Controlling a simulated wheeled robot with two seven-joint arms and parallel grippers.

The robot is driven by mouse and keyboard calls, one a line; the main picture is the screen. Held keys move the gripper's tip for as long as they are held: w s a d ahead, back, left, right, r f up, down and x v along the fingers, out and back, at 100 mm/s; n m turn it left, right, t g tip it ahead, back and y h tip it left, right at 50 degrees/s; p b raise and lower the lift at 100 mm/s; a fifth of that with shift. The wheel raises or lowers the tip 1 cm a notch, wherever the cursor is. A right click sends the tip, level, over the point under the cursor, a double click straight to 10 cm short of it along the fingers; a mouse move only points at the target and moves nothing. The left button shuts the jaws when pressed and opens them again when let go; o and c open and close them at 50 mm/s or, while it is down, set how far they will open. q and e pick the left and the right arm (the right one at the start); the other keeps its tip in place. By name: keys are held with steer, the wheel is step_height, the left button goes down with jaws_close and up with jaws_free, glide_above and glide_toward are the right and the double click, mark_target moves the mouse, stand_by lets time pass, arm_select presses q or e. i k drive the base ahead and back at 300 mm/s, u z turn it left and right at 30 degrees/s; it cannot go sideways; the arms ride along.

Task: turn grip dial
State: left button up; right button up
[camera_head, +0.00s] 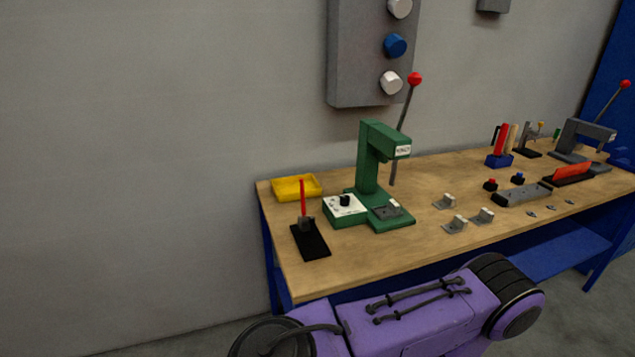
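A small black dial (345,200) sits on the white top face of a box at the base of a green press (368,160), on the left part of the workbench. The marks around it are too small to read. A grey panel (355,60) on the wall above carries a blue knob (395,45) between two white knobs, the lower one (391,83) near its bottom edge. I cannot tell from this view which one is called the grip dial. Neither of my grippers is in view.
The wooden workbench (420,240) stands against the wall. A yellow tray (297,188), a black plate with a red lever (310,240) and a red-knobbed lever (403,130) surround the press. Small metal brackets (455,224) lie to its right.

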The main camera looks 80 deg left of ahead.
mark_target(344, 200)
steer(key=u, duration=1.4)
